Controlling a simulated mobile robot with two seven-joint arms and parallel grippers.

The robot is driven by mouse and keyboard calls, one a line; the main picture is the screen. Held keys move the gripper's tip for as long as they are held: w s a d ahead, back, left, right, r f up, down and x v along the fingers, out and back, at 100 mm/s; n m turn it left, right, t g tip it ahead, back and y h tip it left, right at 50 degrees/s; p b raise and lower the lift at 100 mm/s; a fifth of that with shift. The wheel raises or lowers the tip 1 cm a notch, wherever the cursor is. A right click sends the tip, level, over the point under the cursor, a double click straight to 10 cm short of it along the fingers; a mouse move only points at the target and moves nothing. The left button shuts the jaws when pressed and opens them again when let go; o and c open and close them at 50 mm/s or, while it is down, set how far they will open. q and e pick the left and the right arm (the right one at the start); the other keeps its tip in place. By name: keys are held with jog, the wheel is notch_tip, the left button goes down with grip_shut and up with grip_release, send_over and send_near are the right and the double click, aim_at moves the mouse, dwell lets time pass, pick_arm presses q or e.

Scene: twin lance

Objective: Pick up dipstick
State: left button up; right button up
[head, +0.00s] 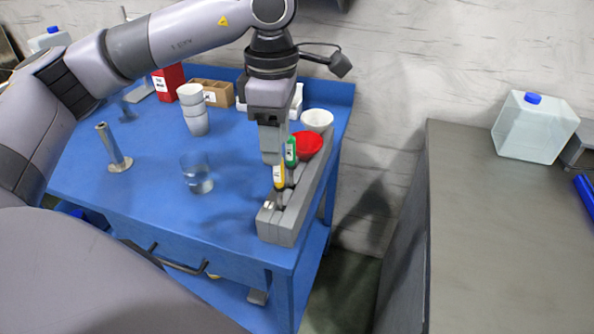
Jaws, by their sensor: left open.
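My left gripper (272,154) points down over a long grey rack (280,228) on the right side of the blue table. A yellow-labelled upright piece (279,176) and a green one (291,152) stand in the rack, right at the gripper's fingers. The fingers partly cover both, and I cannot tell whether they touch either. A small whitish piece (268,205) sits at the rack's near end. I cannot tell which of these, if any, is the dipstick. The left gripper is open. My right gripper is out of view.
Stacked white cups (193,110), a glass beaker (197,176) and a metal cylinder on a foot (114,152) stand on the blue table (130,205). A red bowl (307,145) and white bowl (317,120) lie behind the rack. A grey counter (500,230) is at right.

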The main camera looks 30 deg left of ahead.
aim_at(280, 182)
pick_arm(q)
jog(key=shift+w, duration=0.2)
jog(key=shift+s+f, duration=0.15)
jog(key=shift+f, duration=0.15)
notch_tip(280, 182, down, 6)
jog(key=shift+s+d+r+p, duration=0.15)
jog(key=shift+r+p, duration=0.1)
jog(key=shift+p, duration=0.55)
jog(key=shift+f, duration=0.4)
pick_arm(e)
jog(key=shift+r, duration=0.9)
pick_arm(q)
jog(key=shift+c, duration=0.4)
grip_shut()
